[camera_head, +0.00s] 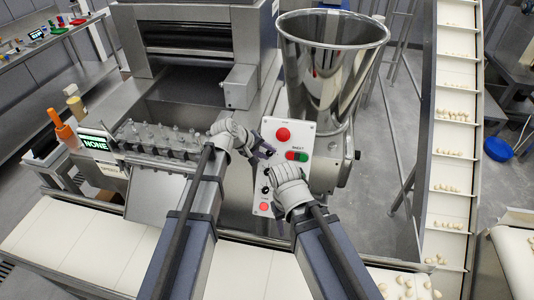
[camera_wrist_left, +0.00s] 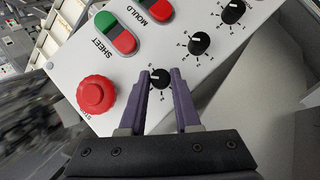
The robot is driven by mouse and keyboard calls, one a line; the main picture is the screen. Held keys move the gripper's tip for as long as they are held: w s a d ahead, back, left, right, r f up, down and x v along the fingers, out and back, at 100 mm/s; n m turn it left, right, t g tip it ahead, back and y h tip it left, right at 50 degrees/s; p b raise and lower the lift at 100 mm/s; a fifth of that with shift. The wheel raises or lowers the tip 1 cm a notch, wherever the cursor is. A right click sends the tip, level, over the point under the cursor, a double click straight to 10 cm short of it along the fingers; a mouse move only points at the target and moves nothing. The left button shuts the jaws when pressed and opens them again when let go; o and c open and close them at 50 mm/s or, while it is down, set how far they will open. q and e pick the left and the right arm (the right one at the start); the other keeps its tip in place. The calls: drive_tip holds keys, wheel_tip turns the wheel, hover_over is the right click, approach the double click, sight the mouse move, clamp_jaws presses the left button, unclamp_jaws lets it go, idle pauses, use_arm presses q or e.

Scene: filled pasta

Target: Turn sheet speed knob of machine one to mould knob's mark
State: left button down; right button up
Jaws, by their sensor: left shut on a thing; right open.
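A white control panel (camera_head: 298,137) is on the front of the machine, below a steel hopper. In the left wrist view the panel (camera_wrist_left: 190,82) carries three black knobs with number marks. The nearest knob (camera_wrist_left: 159,80) is between the purple fingers of my left gripper (camera_wrist_left: 160,72), which is shut on it. The middle knob (camera_wrist_left: 199,43) and the far knob (camera_wrist_left: 233,11) are free, with white pointer lines. My left gripper (camera_head: 264,152) reaches the panel from the left in the head view. My right gripper (camera_head: 268,190) is open at the panel's lower part, its fingers partly hidden.
Red-green switches labelled SHEET (camera_wrist_left: 115,33) and MOULD (camera_wrist_left: 149,7) and a red stop button (camera_wrist_left: 97,93) are close to my left fingers. The hopper (camera_head: 330,70) rises behind the panel. A conveyor (camera_head: 452,120) with dough pieces runs at the right.

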use_arm(q)
drive_tip(key=shift+s, duration=0.1)
drive_tip(key=c, duration=0.6)
unclamp_jaws()
drive_tip(key=p+v, duration=0.6)
drive_tip(key=v, duration=0.1)
drive_tip(key=shift+s+a+r, duration=0.1)
drive_tip(key=shift+a+r, duration=0.1)
drive_tip(key=shift+r, duration=0.1)
